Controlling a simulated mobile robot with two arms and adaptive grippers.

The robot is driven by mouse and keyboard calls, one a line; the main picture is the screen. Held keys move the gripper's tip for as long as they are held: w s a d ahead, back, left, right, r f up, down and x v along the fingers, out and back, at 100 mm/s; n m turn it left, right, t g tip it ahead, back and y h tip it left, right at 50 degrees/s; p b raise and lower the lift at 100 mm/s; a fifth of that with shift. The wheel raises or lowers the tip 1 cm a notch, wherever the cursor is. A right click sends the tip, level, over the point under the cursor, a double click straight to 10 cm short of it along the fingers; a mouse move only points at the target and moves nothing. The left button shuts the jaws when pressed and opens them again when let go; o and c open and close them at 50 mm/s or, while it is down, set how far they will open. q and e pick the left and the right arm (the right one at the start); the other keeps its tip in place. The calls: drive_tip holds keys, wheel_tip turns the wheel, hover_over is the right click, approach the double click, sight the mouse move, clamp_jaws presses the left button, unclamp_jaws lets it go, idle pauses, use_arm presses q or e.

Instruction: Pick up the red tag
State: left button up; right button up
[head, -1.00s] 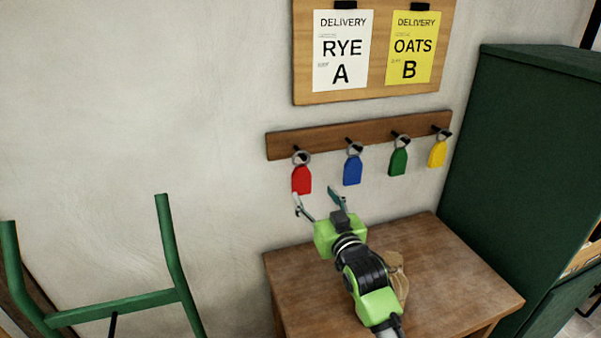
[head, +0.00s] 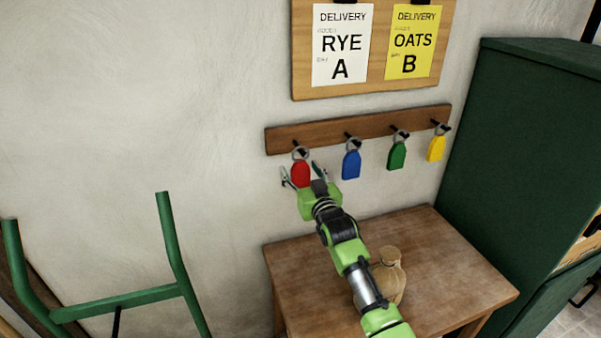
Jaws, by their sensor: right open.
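The red tag (head: 300,171) hangs by a metal ring from the leftmost hook of a wooden rack (head: 358,129) on the wall. My right gripper (head: 301,173) is open, with one finger to the left of the red tag and the other to its right. The tag's lower end is close to the gripper's palm and partly hidden by it. I cannot tell whether the fingers touch the tag. My left gripper is not in view.
A blue tag (head: 351,165), a green tag (head: 397,156) and a yellow tag (head: 436,149) hang to the right. A green cabinet (head: 515,150) stands right, a green frame (head: 172,240) left.

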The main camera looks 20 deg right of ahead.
drive_tip(key=c, duration=1.2)
drive_tip(key=shift+c, duration=0.2)
drive_tip(key=shift+r, duration=0.15)
drive_tip(key=shift+r+b, duration=0.4)
drive_tip(key=shift+r, duration=0.15)
drive_tip(key=s+b, duration=0.2)
drive_tip(key=s, duration=1.6)
drive_tip(key=shift+d, duration=0.3)
